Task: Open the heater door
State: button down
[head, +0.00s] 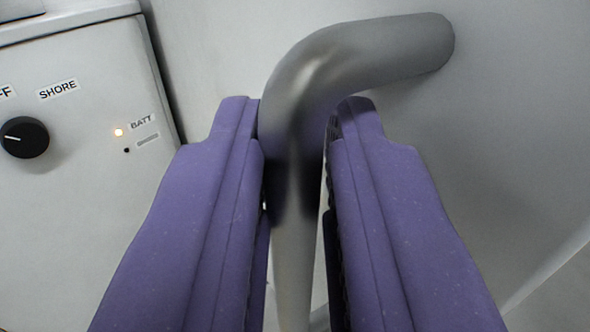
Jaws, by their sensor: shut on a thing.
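A grey metal bar handle (345,58) bends out from a pale panel (500,130) and runs down between my fingers. The panel fills the right and middle of the view; I cannot tell for sure that it is the heater door. My gripper (295,150) has two purple fingers, one on each side of the handle's straight part, and is shut on it. The lower part of the handle is partly hidden between the fingers. The panel's edges are mostly out of view.
A white control box (70,190) stands at the left, close beside my left finger. It has a black knob (25,137), a "SHORE" label, and a lit lamp (119,132) by a "BATT" label. A pale edge (550,270) runs diagonally at the lower right.

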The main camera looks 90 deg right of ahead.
jog(key=shift+d, duration=0.2)
jog(key=c, duration=1.3)
grip_release()
jog(key=shift+o, duration=0.4)
jog(key=shift+w+d+f, duration=0.1)
jog(key=shift+d, duration=0.15)
jog(key=shift+a, duration=0.1)
jog(key=a+p, duration=0.1)
jog(key=a, duration=0.7)
jog(key=shift+p, duration=0.3)
